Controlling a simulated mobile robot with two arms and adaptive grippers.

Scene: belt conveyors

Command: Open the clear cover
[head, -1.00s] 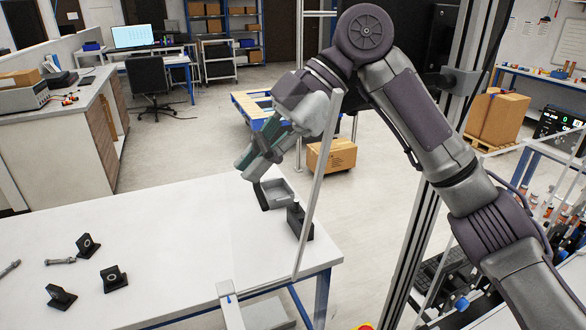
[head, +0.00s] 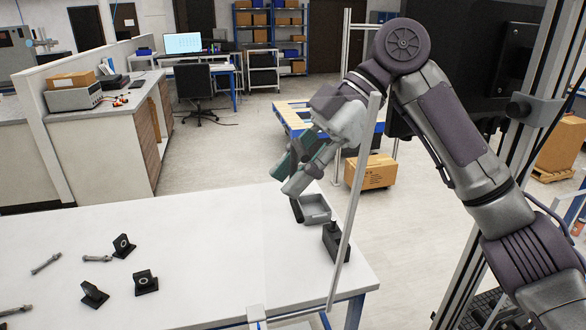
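No clear cover can be made out for certain. A thin pale upright strip (head: 355,200) leans in front of my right arm and may be an edge of it or a frame part; I cannot tell. My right gripper (head: 291,176) hangs tilted down and to the left above the table's far right corner, left of the strip. Its fingers overlap in this view, so I cannot tell whether it is open or shut. My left gripper is out of view.
The white table (head: 200,255) carries a grey tray (head: 316,210), a black block (head: 335,243), several black brackets (head: 145,282) and bolts (head: 46,263). A cardboard box (head: 370,172) stands on the floor behind. The table's middle is mostly clear.

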